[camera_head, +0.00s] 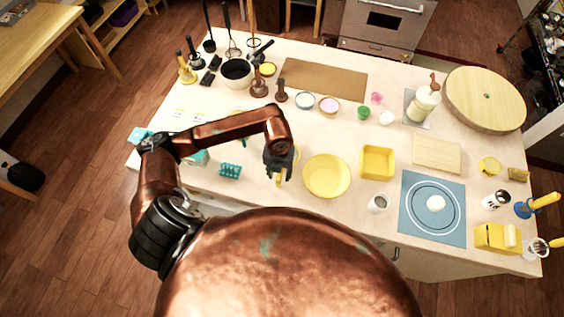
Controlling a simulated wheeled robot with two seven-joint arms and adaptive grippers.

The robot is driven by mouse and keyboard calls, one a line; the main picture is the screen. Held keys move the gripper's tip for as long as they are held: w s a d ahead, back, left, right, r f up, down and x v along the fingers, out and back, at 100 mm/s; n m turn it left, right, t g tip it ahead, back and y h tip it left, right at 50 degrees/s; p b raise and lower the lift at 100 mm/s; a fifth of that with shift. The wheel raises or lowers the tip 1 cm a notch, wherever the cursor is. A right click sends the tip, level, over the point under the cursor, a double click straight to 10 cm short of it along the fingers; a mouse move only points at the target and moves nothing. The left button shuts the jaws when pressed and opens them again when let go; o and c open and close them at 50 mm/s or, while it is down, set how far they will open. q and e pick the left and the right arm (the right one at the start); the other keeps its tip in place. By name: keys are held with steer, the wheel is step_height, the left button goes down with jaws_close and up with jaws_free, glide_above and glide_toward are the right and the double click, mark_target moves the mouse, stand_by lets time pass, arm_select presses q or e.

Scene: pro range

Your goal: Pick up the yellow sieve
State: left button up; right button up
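My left gripper (279,168) points down over the table, just left of the large yellow bowl. A small yellow piece (278,182) shows at its fingertips, and a bit of yellow rim shows just right of the gripper. These may be parts of the yellow sieve, mostly hidden behind the gripper and arm. I cannot tell whether the fingers are closed on it. My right gripper is not in view.
The yellow bowl (326,177) and a square yellow container (377,162) stand right of the gripper. A teal item (230,171) lies to its left. A white cup (378,204) and blue mat (433,228) are at right. A brown board (323,79) lies behind.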

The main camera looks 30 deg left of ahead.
arm_select(q)
steer(key=shift+f, duration=0.15)
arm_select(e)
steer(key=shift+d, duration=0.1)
arm_select(q)
steer(key=c, duration=0.3)
jaws_close()
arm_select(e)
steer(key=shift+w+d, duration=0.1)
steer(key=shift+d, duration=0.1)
arm_select(q)
steer(key=shift+r, duration=0.5)
step_height(320, 180, up, 2)
steer(key=shift+w+r+b, duration=0.1)
steer(key=shift+b, duration=0.5)
steer(key=s+d+r, duration=0.8)
steer(key=s+r, duration=0.2)
steer(key=s, duration=0.1)
steer(key=shift+s+b, duration=0.35)
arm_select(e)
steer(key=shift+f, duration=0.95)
